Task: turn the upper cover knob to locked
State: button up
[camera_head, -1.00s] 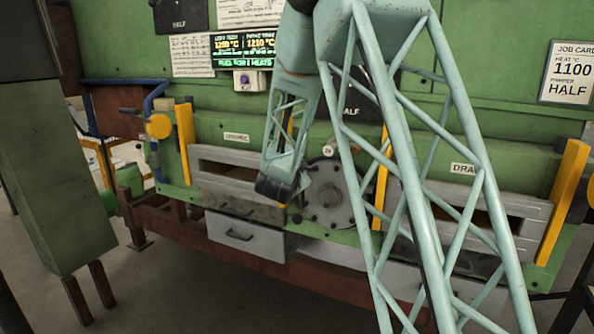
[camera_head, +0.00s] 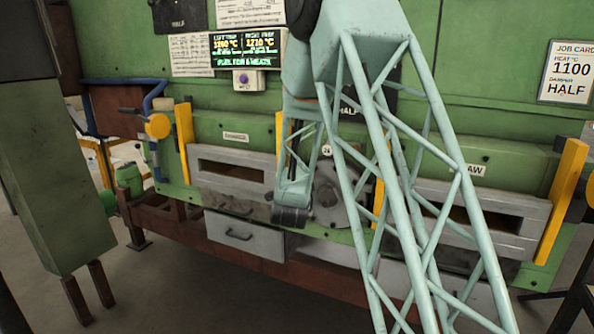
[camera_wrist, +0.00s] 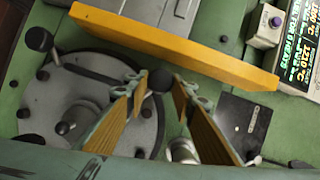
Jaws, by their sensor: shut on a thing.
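The round grey cover plate (camera_wrist: 85,105) has bolts around its rim. It also shows in the head view (camera_head: 327,203), partly hidden behind my arm. The upper cover knob (camera_wrist: 158,80) is a dark ball at the plate's upper edge, which is the right side in the wrist view. My gripper (camera_wrist: 160,82) is shut on this knob, one finger on each side. A second dark knob (camera_wrist: 38,40) stands at the plate's far left in the wrist view, clear of my fingers. Any lock marking at the upper knob cannot be made out.
A yellow post (camera_wrist: 175,45) runs close beside the cover and my fingers. A dark plate (camera_wrist: 243,122) and a purple button box (camera_wrist: 265,25) lie to the right in the wrist view. A grey drawer (camera_head: 245,238) sits below the furnace front.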

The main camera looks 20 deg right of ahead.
jog(key=shift+f+m+t, duration=0.15)
jog(key=shift+m+t, duration=0.15)
jog(key=shift+m, duration=0.7)
jog(key=o, duration=0.6)
jog(key=shift+c, duration=0.2)
jog(key=shift+s, duration=0.15)
jog(key=v, duration=1.1)
jog(key=shift+s+a, duration=0.25)
jog(key=shift+s, duration=0.05)
jog(key=shift+f, duration=0.1)
